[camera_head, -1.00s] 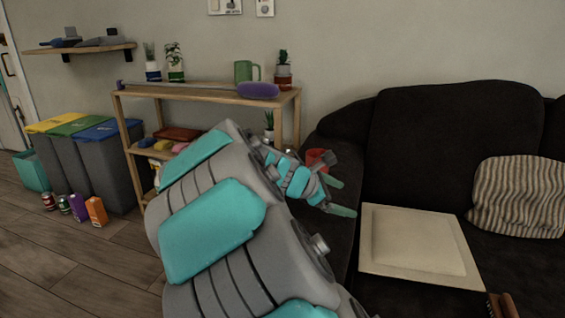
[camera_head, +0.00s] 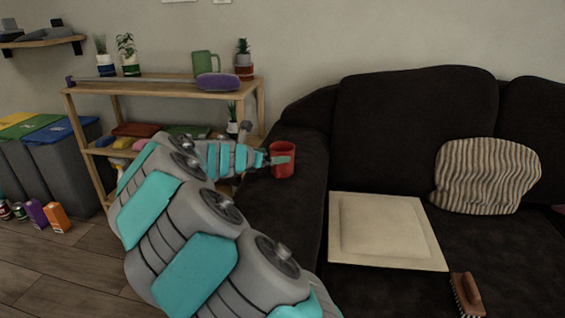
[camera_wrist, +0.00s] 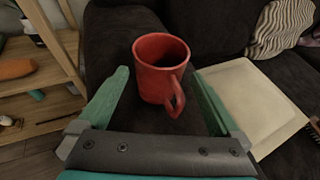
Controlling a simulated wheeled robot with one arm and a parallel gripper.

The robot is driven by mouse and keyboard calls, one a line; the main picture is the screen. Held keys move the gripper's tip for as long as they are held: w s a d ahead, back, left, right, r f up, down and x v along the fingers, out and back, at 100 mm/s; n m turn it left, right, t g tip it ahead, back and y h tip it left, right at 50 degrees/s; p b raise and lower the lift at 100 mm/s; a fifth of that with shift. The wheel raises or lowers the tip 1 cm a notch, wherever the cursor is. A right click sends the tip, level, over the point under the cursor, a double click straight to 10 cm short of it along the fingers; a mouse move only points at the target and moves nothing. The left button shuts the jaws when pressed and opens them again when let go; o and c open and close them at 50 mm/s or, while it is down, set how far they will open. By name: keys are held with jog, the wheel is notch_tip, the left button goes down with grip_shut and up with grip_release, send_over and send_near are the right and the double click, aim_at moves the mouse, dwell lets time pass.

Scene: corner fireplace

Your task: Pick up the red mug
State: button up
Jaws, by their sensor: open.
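The red mug (camera_head: 284,165) stands upright on the left arm of the dark sofa (camera_head: 300,125). In the wrist view the mug (camera_wrist: 158,68) is between and just ahead of my open fingers, with its handle toward the lower right. My gripper (camera_head: 277,161) reaches the mug from the left in the head view, and one teal finger shows in front of it. In the wrist view my gripper (camera_wrist: 160,95) has its two fingers apart, one on each side of the mug, with gaps visible. Whether a finger touches the mug cannot be told.
Bins (camera_head: 55,160) stand at far left.

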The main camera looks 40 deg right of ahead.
jog(key=shift+x, duration=3)
jog(key=c, duration=1.4)
